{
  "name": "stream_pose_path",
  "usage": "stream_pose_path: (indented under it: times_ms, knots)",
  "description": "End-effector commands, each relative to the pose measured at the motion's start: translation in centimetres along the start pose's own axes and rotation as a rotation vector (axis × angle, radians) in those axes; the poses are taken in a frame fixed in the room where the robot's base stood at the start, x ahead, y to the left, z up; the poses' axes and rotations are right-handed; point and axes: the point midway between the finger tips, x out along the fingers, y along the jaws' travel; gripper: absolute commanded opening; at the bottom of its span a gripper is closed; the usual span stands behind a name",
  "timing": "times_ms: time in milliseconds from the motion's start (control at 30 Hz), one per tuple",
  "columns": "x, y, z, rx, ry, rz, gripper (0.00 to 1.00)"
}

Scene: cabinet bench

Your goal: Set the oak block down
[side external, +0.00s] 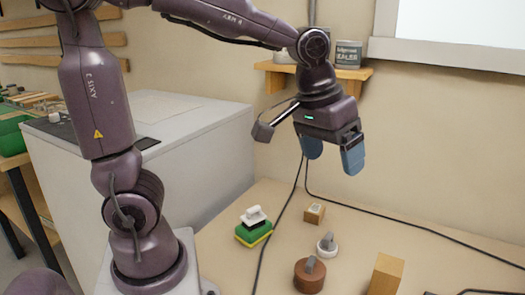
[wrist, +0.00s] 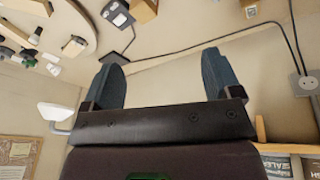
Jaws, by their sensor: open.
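My gripper (side external: 333,153) is raised well above the bench, with its two blue fingers apart and nothing between them. In the wrist view my gripper (wrist: 163,57) also shows an empty gap. A plain light-wood block (side external: 385,273) stands upright on the bench at the front right, apart from my gripper. A smaller wooden block (side external: 315,213) with a pale mark on it lies farther back, below my gripper. I cannot tell for certain which of the two is the oak block.
A brown round piece with a grey grip (side external: 309,275), a white round knobbed piece (side external: 327,245) and a green-yellow block with a white handle (side external: 253,227) stand on the bench. Black cables (side external: 420,235) cross it. A wall shelf (side external: 312,75) with tins is behind my gripper.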

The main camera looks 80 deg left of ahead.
Motion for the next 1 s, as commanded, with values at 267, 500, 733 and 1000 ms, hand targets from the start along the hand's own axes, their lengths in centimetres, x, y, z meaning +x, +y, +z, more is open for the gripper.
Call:
stream_pose_path:
  times_ms: [267,500,733,1000]
  knots:
    - [-3.9,-3.9,7.3,0.247,0.160,0.015,0.84]
    - [-4.1,-4.9,9.4,0.328,0.205,0.006,0.84]
    - [-4.1,-4.9,9.5,0.330,0.204,0.006,0.84]
    - [-4.1,-4.8,9.4,0.329,0.204,0.006,0.84]
